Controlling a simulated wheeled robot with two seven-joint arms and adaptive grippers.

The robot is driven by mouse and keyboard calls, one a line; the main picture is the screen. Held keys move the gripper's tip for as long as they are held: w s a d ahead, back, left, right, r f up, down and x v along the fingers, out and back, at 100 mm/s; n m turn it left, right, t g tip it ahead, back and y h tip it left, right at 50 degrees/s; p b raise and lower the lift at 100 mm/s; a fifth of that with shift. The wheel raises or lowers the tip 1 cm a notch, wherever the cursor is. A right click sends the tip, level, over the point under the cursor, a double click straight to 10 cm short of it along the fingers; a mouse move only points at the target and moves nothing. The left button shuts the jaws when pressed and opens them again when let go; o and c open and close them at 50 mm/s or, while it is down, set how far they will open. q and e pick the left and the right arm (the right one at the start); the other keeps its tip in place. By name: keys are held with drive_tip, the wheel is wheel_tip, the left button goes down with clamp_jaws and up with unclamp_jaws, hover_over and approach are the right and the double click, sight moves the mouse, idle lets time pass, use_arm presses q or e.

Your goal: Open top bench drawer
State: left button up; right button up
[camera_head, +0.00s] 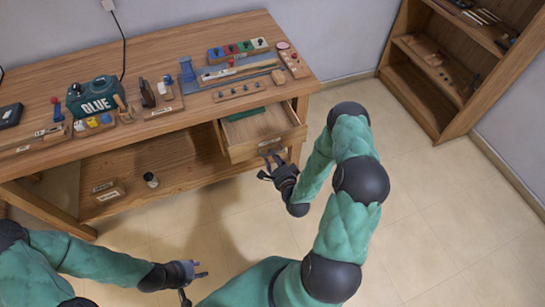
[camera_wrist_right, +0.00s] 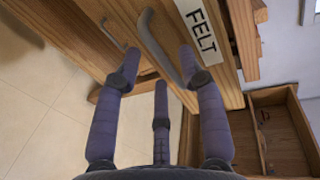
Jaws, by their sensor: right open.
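The wooden bench (camera_head: 150,60) has its top drawer (camera_head: 262,150) pulled out, with a green item (camera_head: 246,114) inside. The drawer front also shows in the right wrist view, with a FELT label (camera_wrist_right: 198,32) and a curved grey handle (camera_wrist_right: 155,45). My right gripper (camera_head: 268,165) is open, just in front of and below the drawer front. In the wrist view its fingers (camera_wrist_right: 160,75) are spread, one tip close to the handle's end; whether they touch I cannot tell. My left gripper (camera_head: 200,280) is open and empty over the floor, away from the bench.
A lower shelf (camera_head: 165,175) carries a small box and a jar. A wooden shelf unit (camera_head: 440,75) stands at the back right. The floor in front is clear.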

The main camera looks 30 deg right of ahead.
drive_tip(key=v, duration=1)
drive_tip(key=shift+s, duration=0.3)
drive_tip(key=a+f+n+g+y, duration=0.3)
drive_tip(key=a+f+n+g, duration=0.2)
drive_tip(key=a+n, duration=0.25)
drive_tip(key=a+f+n+g+y, duration=0.4)
drive_tip(key=a+f+n+g, duration=0.15)
drive_tip(key=a, duration=0.25)
drive_tip(key=s+a+n+g, duration=0.4)
drive_tip(key=s+a+n, duration=0.1)
drive_tip(key=s, duration=0.3)
drive_tip(key=shift+a+r+y, duration=0.15)
drive_tip(key=shift+a+y, duration=0.15)
drive_tip(key=shift+a, duration=0.55)
drive_tip(key=shift+s, duration=0.1)
